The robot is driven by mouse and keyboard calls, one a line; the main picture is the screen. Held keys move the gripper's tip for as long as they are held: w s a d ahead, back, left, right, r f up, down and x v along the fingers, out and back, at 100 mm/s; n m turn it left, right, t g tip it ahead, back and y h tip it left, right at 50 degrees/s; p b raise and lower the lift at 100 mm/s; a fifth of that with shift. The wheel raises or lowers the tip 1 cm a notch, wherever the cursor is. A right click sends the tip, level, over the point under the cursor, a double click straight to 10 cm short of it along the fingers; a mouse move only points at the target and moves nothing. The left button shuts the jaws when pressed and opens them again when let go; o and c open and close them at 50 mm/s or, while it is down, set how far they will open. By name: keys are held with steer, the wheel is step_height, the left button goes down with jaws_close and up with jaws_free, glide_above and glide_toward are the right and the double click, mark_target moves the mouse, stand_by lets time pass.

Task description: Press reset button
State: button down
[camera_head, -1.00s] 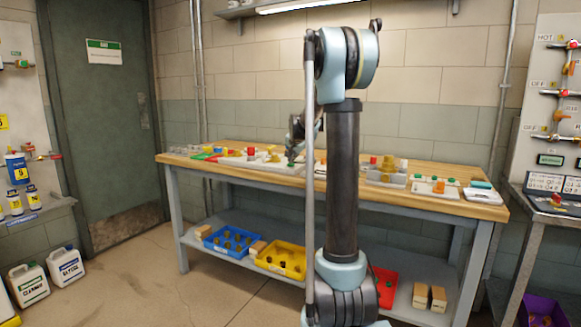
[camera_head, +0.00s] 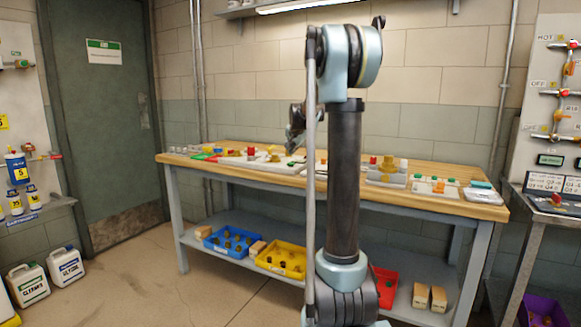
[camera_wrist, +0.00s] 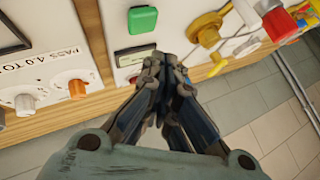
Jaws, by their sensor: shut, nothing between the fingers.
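In the wrist view a green, rounded rectangular button (camera_wrist: 143,19) stands on a white panel, above a small greenish display (camera_wrist: 135,55). I cannot read a reset label on it. My gripper (camera_wrist: 167,62) is shut and empty. Its fingertips appear just below and to the right of the button in the picture, over the display's right edge and apart from the button. The height of the tips above the panel is hard to tell. In the head view my gripper (camera_head: 291,147) is small, above the workbench, and partly hidden by my arm.
The wooden workbench (camera_head: 440,203) carries several panels and small parts. In the wrist view, an orange knob (camera_wrist: 77,89) and a white knob (camera_wrist: 25,104) lie left, a yellow valve part (camera_wrist: 206,32) and red knob (camera_wrist: 278,25) right. Floor (camera_wrist: 255,130) shows beyond the bench edge.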

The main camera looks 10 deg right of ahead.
steer(key=shift+r, duration=1.5)
steer(key=s+f+n+g, duration=0.1)
steer(key=s+f+n, duration=0.15)
steer(key=s, duration=0.85)
steer(key=s+f+n+g, duration=0.15)
steer(key=s+f, duration=0.25)
steer(key=s, duration=0.6)
steer(key=s+f+n+g, duration=0.1)
steer(key=s+f, duration=0.2)
steer(key=s, duration=0.8)
steer(key=s+f+n+g, duration=0.1)
steer(key=s+f+n, duration=0.1)
steer(key=s+f, duration=0.6)
steer(key=s+a+f+n+g, duration=0.1)
steer(key=s+f+n+g, duration=0.1)
steer(key=s+f, duration=0.7)
steer(key=s, duration=0.7)
steer(key=shift+s, duration=0.2)
steer(key=shift+g, duration=0.25)
steer(key=shift+w+f, duration=0.15)
steer(key=shift+w, duration=0.35)
